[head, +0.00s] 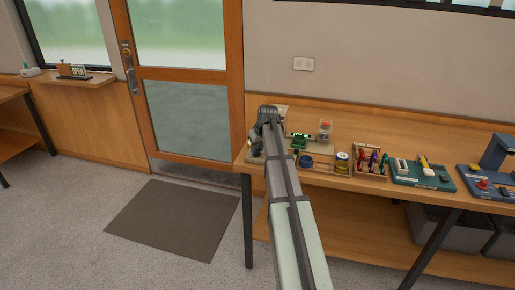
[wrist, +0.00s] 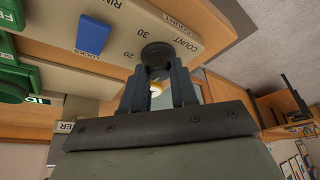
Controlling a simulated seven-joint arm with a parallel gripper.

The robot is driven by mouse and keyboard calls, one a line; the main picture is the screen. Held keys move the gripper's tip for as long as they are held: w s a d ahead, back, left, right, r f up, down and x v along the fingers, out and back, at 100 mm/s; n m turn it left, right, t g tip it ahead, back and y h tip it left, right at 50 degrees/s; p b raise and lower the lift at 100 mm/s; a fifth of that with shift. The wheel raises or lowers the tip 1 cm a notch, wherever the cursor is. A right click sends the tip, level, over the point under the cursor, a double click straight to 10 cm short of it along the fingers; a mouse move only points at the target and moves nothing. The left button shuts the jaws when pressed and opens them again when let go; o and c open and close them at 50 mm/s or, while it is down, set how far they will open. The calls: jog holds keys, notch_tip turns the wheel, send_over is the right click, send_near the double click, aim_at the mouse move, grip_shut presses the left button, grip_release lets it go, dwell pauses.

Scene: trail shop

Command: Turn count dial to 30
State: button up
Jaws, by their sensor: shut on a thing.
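In the wrist view, the count dial (wrist: 157,52) is a round black knob on a beige panel (wrist: 145,18). The word COUNT and the numbers 30 and 20 are printed beside it. My gripper (wrist: 158,70) is shut on the dial, with one dark finger on each side. I cannot make out which number the dial points to. In the head view my arm reaches to the table's left end, and my gripper and the dial are hidden behind it.
A blue rocker switch (wrist: 93,36) is beside the dial on the panel. Green parts (wrist: 15,75) lie to its left. A door (head: 185,80) is at the left.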

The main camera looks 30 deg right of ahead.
grip_shut()
jog(key=shift+m, duration=0.3)
jog(key=m+h, duration=0.2)
jog(key=m, duration=0.2)
jog(key=shift+a+m, duration=0.15)
jog(key=shift+m, duration=0.15)
jog(key=m, duration=0.2)
jog(key=m+g+h, duration=0.1)
jog(key=m, duration=0.1)
jog(key=m+g+h, duration=0.1)
jog(key=m, duration=0.1)
jog(key=shift+w+a, duration=0.1)
jog(key=shift+w, duration=0.15)
jog(key=m+g, duration=0.1)
jog(key=m, duration=0.2)
jog(key=m+g, duration=0.1)
jog(key=m, duration=0.2)
jog(key=shift+w+m+h, duration=0.2)
jog(key=shift+m+h, duration=0.1)
jog(key=shift+m, duration=0.1)
jog(key=m+g, duration=0.1)
jog(key=m, duration=0.1)
jog(key=m+g, duration=0.1)
jog(key=m, duration=0.2)
jog(key=shift+m+y, duration=0.3)
jog(key=shift+y, duration=0.1)
jog(key=shift+g, duration=0.3)
